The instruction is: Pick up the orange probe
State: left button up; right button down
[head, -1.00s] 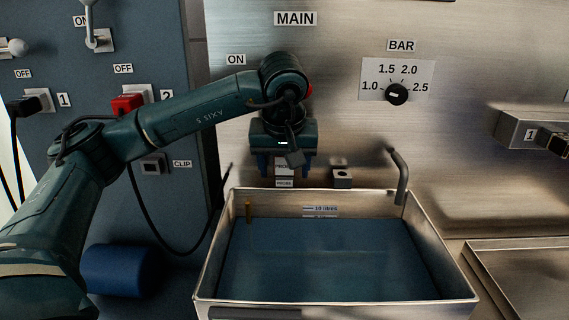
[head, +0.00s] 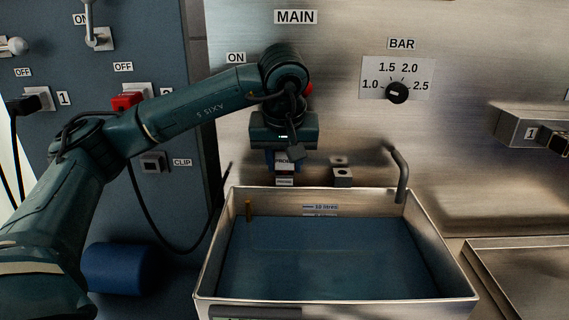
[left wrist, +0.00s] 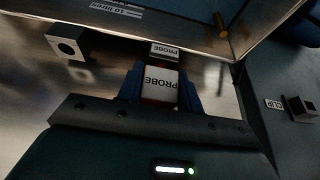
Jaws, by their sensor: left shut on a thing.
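The probe (left wrist: 160,84) shows in the left wrist view as a block with a white PROBE label and thin orange edges. My left gripper (left wrist: 161,88) is shut on it, with a blue finger on each side. In the head view my left gripper (head: 284,160) hangs in front of the steel wall, just behind the basin's back rim. The probe's label (head: 284,163) shows between its fingers there. A second PROBE label (left wrist: 165,51) sits just beyond the probe, apparently on its holder. Most of the probe's body is hidden. My right gripper is not in view.
A steel basin (head: 211,262) of bluish water stands in front, with a tap (head: 401,175) at its back right. A small socketed block (head: 342,177) sits right of the gripper. The BAR dial (head: 397,92) is on the wall. A blue cylinder (head: 118,270) lies at left.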

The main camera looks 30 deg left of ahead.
pick_arm(q)
notch_tip(320, 180, up, 2)
jog(key=shift+r, duration=0.2)
jog(key=shift+s+d+f+t+b, duration=0.15)
jog(key=shift+f+t+b, duration=0.15)
jog(key=shift+f+b, duration=0.25)
jog(key=shift+s+d+t+y+b, duration=0.15)
jog(key=shift+s+t+y+b, duration=0.2)
jog(key=shift+t+y+b, duration=0.45)
jog(key=w+a+r+v, duration=0.1)
jog(key=v, duration=0.6)
jog(key=s+d+r+g, duration=0.1)
jog(key=s+d, duration=0.4)
jog(key=s, duration=0.3)
jog(key=s+d+g+h, duration=0.1)
jog(key=s+d, duration=0.4)
jog(key=s, duration=0.4)
jog(key=shift+d+r+h+p, duration=0.3)
jog(key=shift+d+r+p, duration=0.05)
jog(key=shift+p, duration=0.05)
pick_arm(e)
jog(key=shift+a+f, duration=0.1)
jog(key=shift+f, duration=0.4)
